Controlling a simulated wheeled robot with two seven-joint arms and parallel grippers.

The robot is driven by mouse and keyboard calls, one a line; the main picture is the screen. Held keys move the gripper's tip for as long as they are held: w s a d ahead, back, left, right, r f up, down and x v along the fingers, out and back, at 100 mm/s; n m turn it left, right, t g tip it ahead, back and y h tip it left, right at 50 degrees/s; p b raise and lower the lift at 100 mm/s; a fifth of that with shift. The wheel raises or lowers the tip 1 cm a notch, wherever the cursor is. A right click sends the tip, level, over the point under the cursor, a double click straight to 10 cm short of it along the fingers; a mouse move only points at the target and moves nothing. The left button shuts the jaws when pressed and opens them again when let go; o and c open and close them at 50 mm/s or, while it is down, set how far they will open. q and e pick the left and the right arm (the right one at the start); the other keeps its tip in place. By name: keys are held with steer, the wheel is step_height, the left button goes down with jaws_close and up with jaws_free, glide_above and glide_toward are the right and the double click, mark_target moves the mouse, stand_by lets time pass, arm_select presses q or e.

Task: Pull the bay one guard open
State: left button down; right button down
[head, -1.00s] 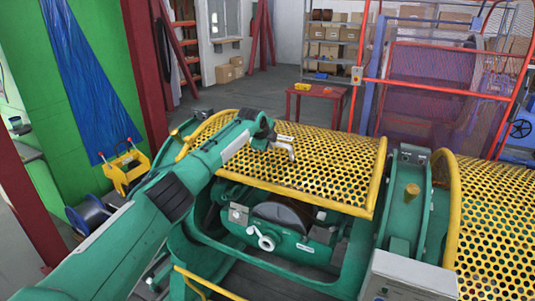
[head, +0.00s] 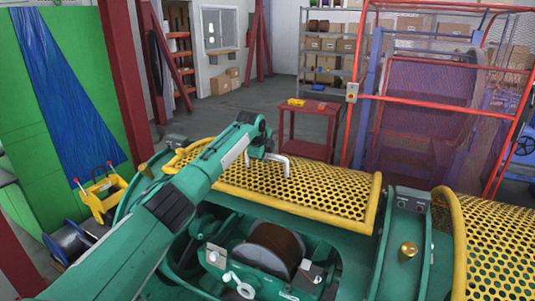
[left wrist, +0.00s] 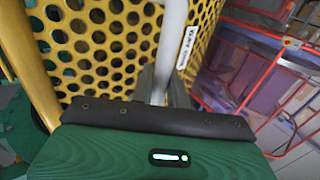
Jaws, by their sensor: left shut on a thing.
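The bay one guard (head: 312,193) is a curved yellow perforated cover over the green machine in the head view. Its lower front edge stands raised above the open bay, where a dark reel (head: 277,247) shows. The guard fills the upper left of the left wrist view (left wrist: 105,45). My left gripper (head: 262,152) is at the guard's grey bar handle (head: 285,160). In the left wrist view its dark fingers are shut around the handle bar (left wrist: 171,45), beside a white label. The fingertips are partly hidden by the gripper body. My right gripper is not in view.
A second yellow perforated guard (head: 495,245) stands to the right, past a green upright (head: 402,240). A red table (head: 308,130) and a red mesh cage (head: 430,90) stand behind. Grey floor lies behind the machine.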

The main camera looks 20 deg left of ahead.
arm_select(q)
steer(key=shift+f, duration=0.25)
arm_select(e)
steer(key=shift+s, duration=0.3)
arm_select(q)
steer(key=c, duration=1.5)
jaws_free()
steer(key=shift+c, duration=0.2)
steer(key=shift+o, duration=0.7)
steer(key=shift+w, duration=0.1)
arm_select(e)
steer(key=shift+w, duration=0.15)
arm_select(q)
steer(key=shift+r, duration=0.1)
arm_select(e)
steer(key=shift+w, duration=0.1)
